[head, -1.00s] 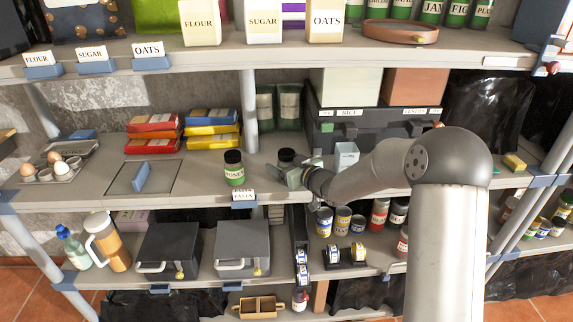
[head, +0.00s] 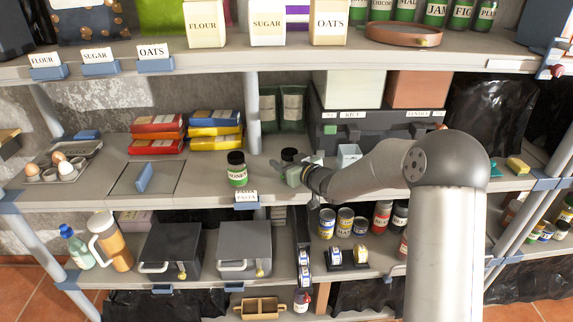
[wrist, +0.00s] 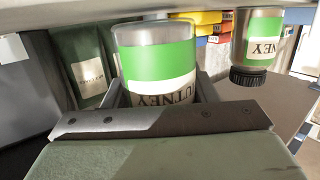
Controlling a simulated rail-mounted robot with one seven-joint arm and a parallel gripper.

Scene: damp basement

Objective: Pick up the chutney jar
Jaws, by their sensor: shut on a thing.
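The chutney jar (wrist: 155,65) has a green label with a white band reading "UTNEY". It appears upside down in the wrist view, its lower part hidden behind my gripper's body. In the head view only its dark lid (head: 289,154) shows clearly, behind my gripper (head: 284,171). My gripper's fingers (wrist: 160,95) lie on both sides of the jar and are shut on it. The jar looks upright at the middle shelf; I cannot tell whether its base touches the shelf.
A small pale box (head: 348,155) is close on the right, with a dark crate (head: 340,128) behind. Green packets (head: 292,108) stand at the back. The upper shelf (head: 200,62) overhangs; a post (head: 253,115) is nearby.

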